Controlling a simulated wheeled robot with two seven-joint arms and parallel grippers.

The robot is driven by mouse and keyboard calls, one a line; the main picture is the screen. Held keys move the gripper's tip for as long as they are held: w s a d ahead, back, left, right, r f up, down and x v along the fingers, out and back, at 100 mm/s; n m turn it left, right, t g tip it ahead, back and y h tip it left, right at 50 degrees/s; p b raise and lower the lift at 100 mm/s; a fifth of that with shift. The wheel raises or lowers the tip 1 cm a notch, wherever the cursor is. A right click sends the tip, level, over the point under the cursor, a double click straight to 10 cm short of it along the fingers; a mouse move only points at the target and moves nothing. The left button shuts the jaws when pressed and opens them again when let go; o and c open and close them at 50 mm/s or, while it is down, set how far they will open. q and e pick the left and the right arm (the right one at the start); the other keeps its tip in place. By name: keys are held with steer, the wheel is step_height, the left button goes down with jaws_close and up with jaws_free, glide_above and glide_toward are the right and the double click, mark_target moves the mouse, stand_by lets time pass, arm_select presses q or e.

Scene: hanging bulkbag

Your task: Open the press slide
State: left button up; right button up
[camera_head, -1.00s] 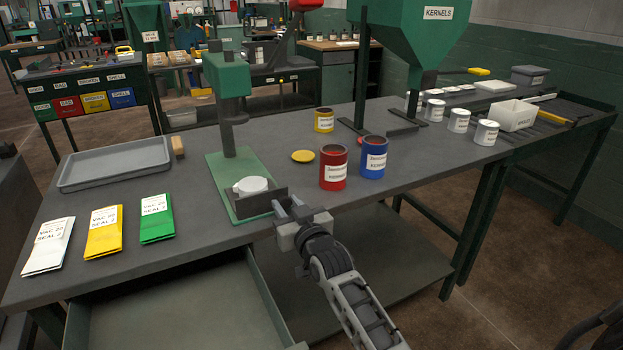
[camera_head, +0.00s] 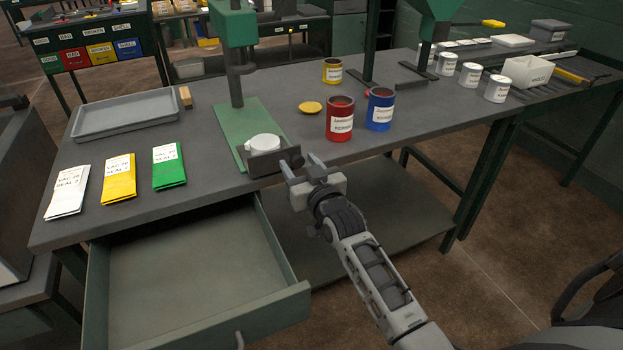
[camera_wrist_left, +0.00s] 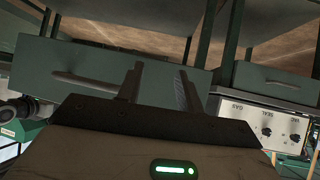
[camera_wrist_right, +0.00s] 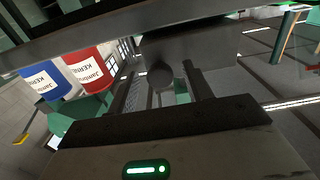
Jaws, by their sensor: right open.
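The green press (camera_head: 233,90) stands on the grey bench. Its slide is a dark grey front plate (camera_head: 268,165) at the base's near edge, with a round dark knob (camera_head: 292,157) and a white disc (camera_head: 263,143) behind the plate. My right gripper (camera_head: 302,165) is open, just in front of the plate's right end near the knob. In the right wrist view the knob (camera_wrist_right: 160,75) shows between the two spread fingers, with no visible grip on it. My left gripper (camera_wrist_left: 158,85) shows only in its own wrist view, fingers apart and empty, before a green drawer front (camera_wrist_left: 75,72).
A red can (camera_head: 341,108) and a blue can (camera_head: 380,105) stand right of the press. An open drawer (camera_head: 190,280) juts out below the bench front. White, yellow and green packets (camera_head: 168,174) and a grey tray (camera_head: 125,115) lie to the left.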

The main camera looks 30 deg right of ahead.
arm_select(q)
steer(key=shift+f+b, duration=0.1)
steer(key=shift+b, duration=0.2)
arm_select(e)
steer(key=s+a, duration=0.1)
steer(key=s, duration=1.4)
steer(key=shift+s, duration=0.25)
arm_select(q)
steer(key=shift+d, duration=0.1)
arm_select(e)
steer(key=shift+a, duration=0.1)
